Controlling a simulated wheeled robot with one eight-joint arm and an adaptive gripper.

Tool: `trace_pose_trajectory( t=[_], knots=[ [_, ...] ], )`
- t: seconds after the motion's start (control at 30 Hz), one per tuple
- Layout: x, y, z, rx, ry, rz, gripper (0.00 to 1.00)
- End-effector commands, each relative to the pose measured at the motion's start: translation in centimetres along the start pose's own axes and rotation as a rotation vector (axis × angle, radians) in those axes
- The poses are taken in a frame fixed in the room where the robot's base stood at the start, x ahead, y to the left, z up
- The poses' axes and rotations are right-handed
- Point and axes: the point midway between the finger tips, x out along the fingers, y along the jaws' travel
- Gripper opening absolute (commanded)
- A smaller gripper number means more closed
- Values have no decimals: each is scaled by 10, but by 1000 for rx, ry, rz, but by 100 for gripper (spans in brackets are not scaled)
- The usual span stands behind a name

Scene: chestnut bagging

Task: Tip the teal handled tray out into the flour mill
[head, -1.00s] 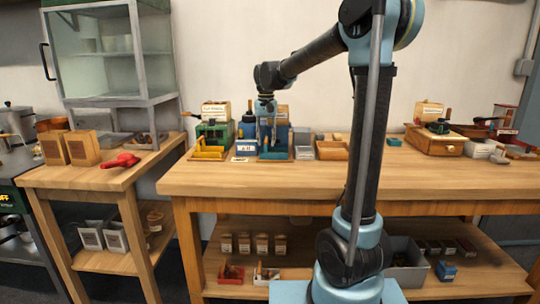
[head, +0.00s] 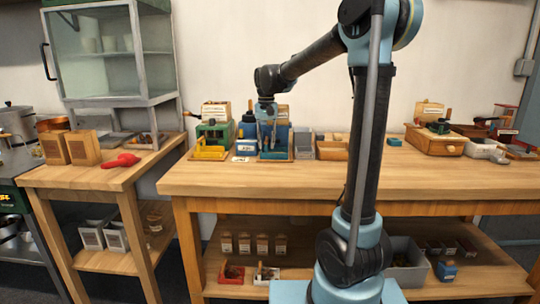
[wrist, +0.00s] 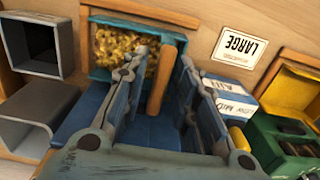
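The teal handled tray (wrist: 95,73) lies at the front of a blue machine in the wrist view and holds many yellowish pieces. Its wooden handle (wrist: 161,78) points back between my gripper's fingers. My gripper (wrist: 165,75) is open around the handle, with one finger on each side and gaps visible. In the head view my gripper (head: 267,146) is down at the blue machine (head: 279,136), over the tray.
A green machine with a yellow tray (head: 209,152) stands close left of my gripper. A blue-and-white box (wrist: 232,97) sits between the machines, and grey bins (wrist: 25,118) stand on the other side. The bench front (head: 270,180) is clear.

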Motion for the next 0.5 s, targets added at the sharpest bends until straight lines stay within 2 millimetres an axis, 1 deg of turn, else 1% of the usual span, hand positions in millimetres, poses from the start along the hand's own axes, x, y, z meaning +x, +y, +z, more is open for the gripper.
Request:
trace_pose_trajectory(
  t=[0.03,0.07,0.1,0.33,0.5],
  knots=[
    [0,0,0,0,0,0,9],
    [0,0,0,0,0,0,2],
    [0,0,0,1,0,0,0],
    [-1,1,0,1,0,0,0],
    [-11,1,0,1,0,0,0]
  ],
)
